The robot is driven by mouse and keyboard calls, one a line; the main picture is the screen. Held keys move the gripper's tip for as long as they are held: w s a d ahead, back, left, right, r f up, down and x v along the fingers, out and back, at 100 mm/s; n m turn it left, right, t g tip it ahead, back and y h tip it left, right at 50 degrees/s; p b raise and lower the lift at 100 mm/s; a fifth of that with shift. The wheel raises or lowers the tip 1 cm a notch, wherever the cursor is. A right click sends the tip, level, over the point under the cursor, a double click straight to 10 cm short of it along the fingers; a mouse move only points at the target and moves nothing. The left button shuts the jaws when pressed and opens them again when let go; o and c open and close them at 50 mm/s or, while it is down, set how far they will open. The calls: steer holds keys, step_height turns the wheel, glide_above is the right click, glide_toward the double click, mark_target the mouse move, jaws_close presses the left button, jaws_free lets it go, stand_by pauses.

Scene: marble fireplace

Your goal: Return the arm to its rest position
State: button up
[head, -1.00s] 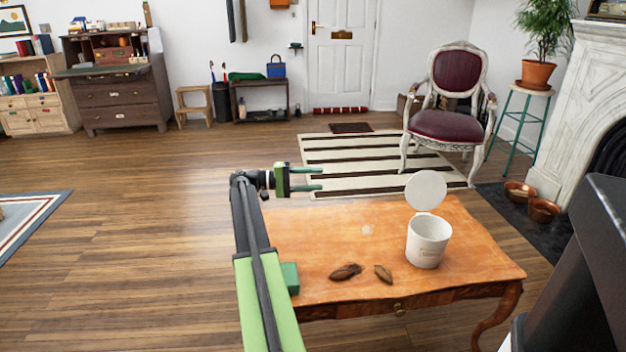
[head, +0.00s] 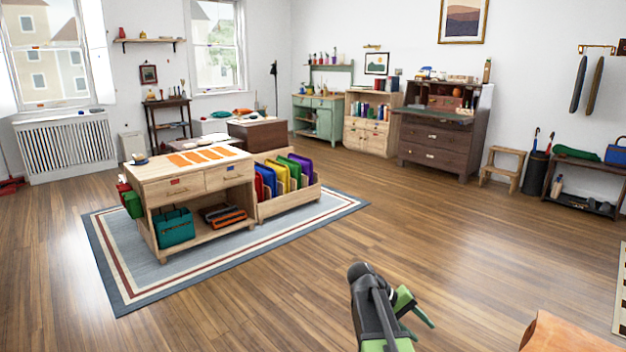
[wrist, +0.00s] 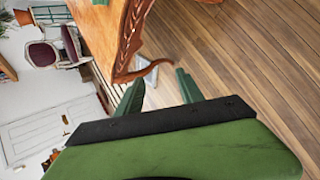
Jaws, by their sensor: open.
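My gripper (head: 418,308) is at the lower middle of the head view, over bare wood floor and left of the orange-brown wooden table (head: 565,336). Its green fingers stand apart with nothing between them. In the wrist view the two fingers (wrist: 160,92) are spread and empty. The table's carved edge and curved leg (wrist: 143,72) show beyond them, apart from the fingers. Most of the table is out of the head view, and the white pot is not in view.
A wooden cabinet (head: 196,200) and a bin of coloured folders (head: 288,196) stand on a blue-bordered rug (head: 125,285) at left. A dark bureau (head: 430,150) stands at the back wall. The floor between is clear. The red chair (wrist: 42,53) shows sideways in the wrist view.

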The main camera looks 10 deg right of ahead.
steer(key=s+a+f+t+y+p, duration=0.1)
steer(key=s+a+f+y, duration=0.15)
steer(key=a, duration=0.55)
steer(key=s+a+f+n+t+y, duration=0.1)
steer(key=a+y, duration=0.3)
steer(key=a, duration=0.4)
steer(key=s+a+f+t+y+p, duration=0.1)
steer(key=a+f+y, duration=0.15)
steer(key=a, duration=0.55)
step_height(320, 180, up, 37)
steer(key=p, duration=3.6)
steer(key=shift+s+f, duration=0.15)
steer(key=shift+d+f, duration=0.1)
steer(key=shift+c, duration=0.6)
steer(key=shift+d, duration=0.1)
steer(key=shift+c, duration=0.2)
